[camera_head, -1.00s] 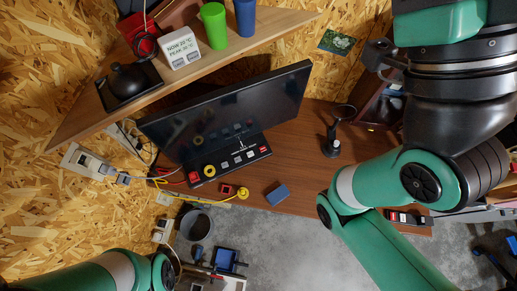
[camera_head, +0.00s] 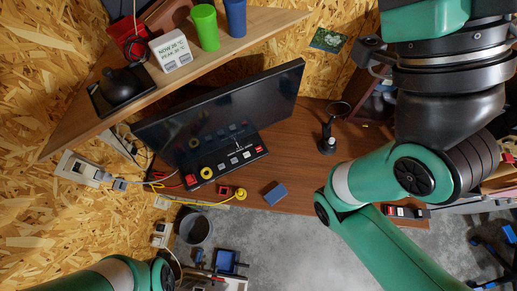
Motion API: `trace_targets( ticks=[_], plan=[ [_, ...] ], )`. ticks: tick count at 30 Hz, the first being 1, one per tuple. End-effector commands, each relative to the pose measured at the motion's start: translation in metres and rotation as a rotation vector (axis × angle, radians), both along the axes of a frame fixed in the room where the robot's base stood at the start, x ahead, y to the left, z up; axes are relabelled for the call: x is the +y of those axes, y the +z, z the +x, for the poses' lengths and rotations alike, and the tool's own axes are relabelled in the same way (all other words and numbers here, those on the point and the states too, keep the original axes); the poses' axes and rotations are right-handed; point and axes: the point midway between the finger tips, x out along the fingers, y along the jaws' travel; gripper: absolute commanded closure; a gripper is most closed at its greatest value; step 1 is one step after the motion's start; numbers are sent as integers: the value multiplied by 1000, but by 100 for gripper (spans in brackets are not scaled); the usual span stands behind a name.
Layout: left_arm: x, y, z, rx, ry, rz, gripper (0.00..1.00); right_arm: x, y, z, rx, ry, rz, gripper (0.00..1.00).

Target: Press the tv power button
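The tv (camera_head: 222,112) is a black flat screen standing tilted in the picture on the brown bench; its screen is dark. A black control panel (camera_head: 228,162) in front of it carries a red button (camera_head: 191,179), a yellow ring-shaped part (camera_head: 206,172), several pale keys and a small red part at its right end. I cannot tell which of these is the tv power button. My green left arm enters at the bottom left and my green right arm covers the right side. Both grippers are outside the picture.
A blue block (camera_head: 275,194) and a small red item (camera_head: 224,190) lie near the bench's front edge. A yellow cable runs beside them. A black round-headed stand (camera_head: 328,140) is to the right. A wooden shelf (camera_head: 210,58) with green and blue cups hangs above.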

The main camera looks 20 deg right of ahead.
Motion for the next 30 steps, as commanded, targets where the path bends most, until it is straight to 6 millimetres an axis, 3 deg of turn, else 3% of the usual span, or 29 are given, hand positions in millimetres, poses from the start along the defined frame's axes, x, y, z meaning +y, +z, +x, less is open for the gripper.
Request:
trace_targets(
  ticks=[1, 5, 6, 30],
  plan=[
    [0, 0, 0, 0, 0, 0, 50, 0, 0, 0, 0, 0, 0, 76],
    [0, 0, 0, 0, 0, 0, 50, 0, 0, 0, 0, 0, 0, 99],
    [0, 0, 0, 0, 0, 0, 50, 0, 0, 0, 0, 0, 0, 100],
    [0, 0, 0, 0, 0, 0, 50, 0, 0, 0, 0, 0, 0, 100]
  ],
)
